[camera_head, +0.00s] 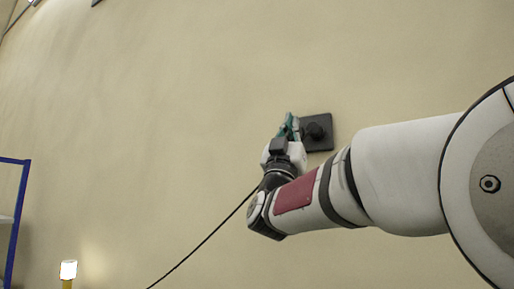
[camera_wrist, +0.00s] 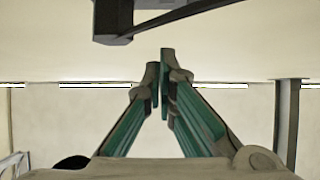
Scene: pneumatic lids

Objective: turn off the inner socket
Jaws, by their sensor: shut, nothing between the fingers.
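The socket (camera_head: 325,125) is a dark square plate on the beige wall, with a round black part in its middle. My gripper (camera_head: 290,119), with green fingers, is at the left edge of the plate and overlaps it in the head view. I cannot tell there whether it touches. In the wrist view, my gripper (camera_wrist: 165,58) is shut, its fingertips together with nothing between them. A dark block with a flat bar, seemingly the socket (camera_wrist: 113,20), shows at the top edge there, just beyond the fingertips. It is partly cut off, and I cannot make out its switch position.
A thin black cable (camera_head: 205,240) runs down and left from behind my gripper. A blue-framed rack (camera_head: 18,215) stands at the left edge, and a lit lamp (camera_head: 68,270) at the lower left. The wall left of my gripper is bare.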

